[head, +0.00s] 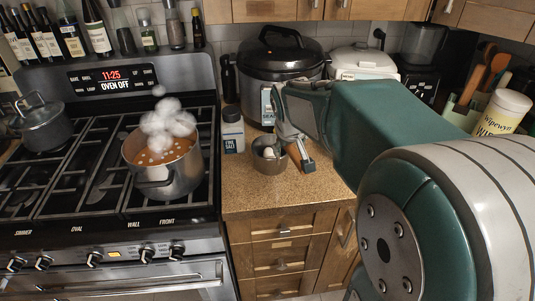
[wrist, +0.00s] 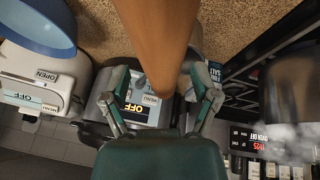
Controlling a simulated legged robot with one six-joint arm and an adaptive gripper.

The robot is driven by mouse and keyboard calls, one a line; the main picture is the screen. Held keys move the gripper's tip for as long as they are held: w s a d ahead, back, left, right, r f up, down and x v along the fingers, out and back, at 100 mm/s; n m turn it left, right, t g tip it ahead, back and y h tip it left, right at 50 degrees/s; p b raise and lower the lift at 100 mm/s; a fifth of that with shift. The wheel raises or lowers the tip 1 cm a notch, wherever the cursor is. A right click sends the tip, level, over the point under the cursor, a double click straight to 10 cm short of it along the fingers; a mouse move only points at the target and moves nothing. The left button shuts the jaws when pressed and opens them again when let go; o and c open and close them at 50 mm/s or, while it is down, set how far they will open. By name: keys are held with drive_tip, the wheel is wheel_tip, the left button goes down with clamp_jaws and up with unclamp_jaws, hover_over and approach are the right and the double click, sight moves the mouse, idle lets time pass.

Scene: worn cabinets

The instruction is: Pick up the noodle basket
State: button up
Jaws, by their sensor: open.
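A small metal basket or cup (head: 268,156) stands on the speckled counter, with pale round items inside. It looks like the noodle basket, but its mesh is too small to make out. An orange-brown wooden handle (head: 294,156) shows beside it, partly hidden by my gripper; I cannot tell if they are joined. My gripper (head: 291,135) is over the counter just right of and above the basket. In the wrist view my gripper (wrist: 163,95) has its fingers spread wide, with a large brown handle-like shape (wrist: 160,35) reaching between them. I see no finger contact.
A steaming pot (head: 168,176) is on the stove at left. A salt jar (head: 232,130) stands close left of the basket. A dark cooker (head: 278,65) and a white rice cooker (head: 361,65) stand behind. The counter's front strip (head: 270,190) is clear.

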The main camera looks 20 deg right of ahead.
drive_tip(key=shift+a, duration=0.45)
drive_tip(key=shift+c, duration=0.7)
drive_tip(key=shift+d+f, duration=0.1)
drive_tip(key=shift+d, duration=0.2)
clamp_jaws()
drive_tip(key=shift+d, duration=0.15)
